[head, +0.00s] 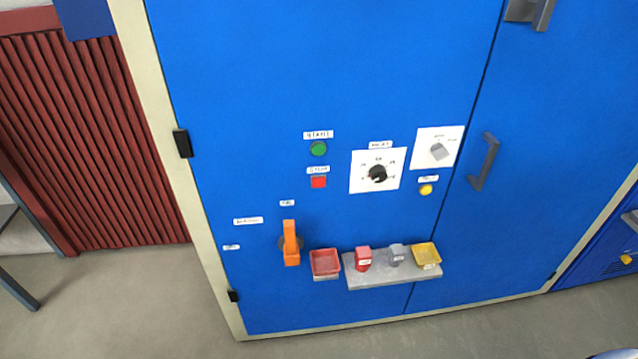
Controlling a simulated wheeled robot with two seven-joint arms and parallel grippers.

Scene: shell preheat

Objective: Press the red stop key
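Neither of my grippers shows in the head view.
Right of the key are a black dial (377,174), a grey switch (439,152) and a yellow button (426,190). Below, an orange lever (291,243), a red tray (325,262) and a grey shelf (390,280) with small items stick out. Door handles (485,162) protrude at right.

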